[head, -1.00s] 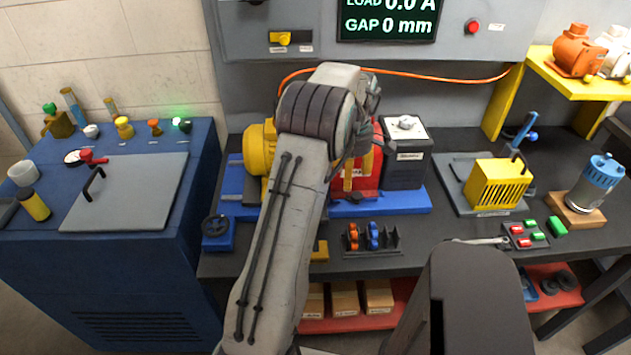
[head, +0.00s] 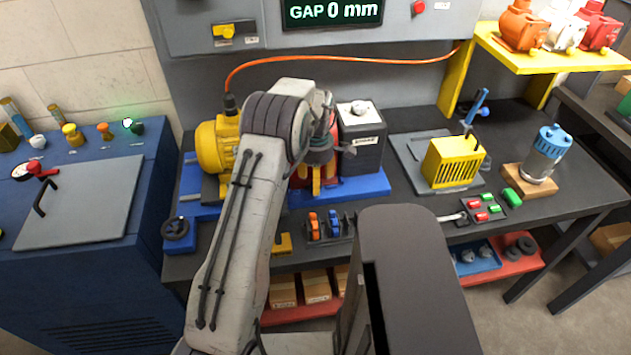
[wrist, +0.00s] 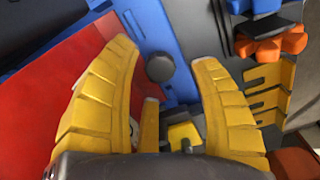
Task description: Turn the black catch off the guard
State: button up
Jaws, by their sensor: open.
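The yellow slotted guard (head: 452,163) stands on a grey plate on the right half of the bench in the head view. A small black curved piece, seemingly the catch (head: 476,145), shows at its upper right; how it sits on the guard is too small to tell. My gripper (head: 316,184) points down over the blue base in the middle of the bench, well left of the guard. In the wrist view its two yellow fingers (wrist: 164,57) are apart, with nothing held. A round black knob on a blue part shows between and beyond them. The guard is not clearly identifiable in the wrist view.
A black box (head: 362,143) with a white top stands beside my gripper, between it and the guard. A yellow motor (head: 216,147) is at left. A blue-handled lever (head: 477,106) rises behind the guard. A blue-topped cylinder (head: 546,152) stands right of it.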

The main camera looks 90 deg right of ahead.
jog(key=shift+f, duration=1)
jog(key=shift+c, duration=0.3)
grip_shut()
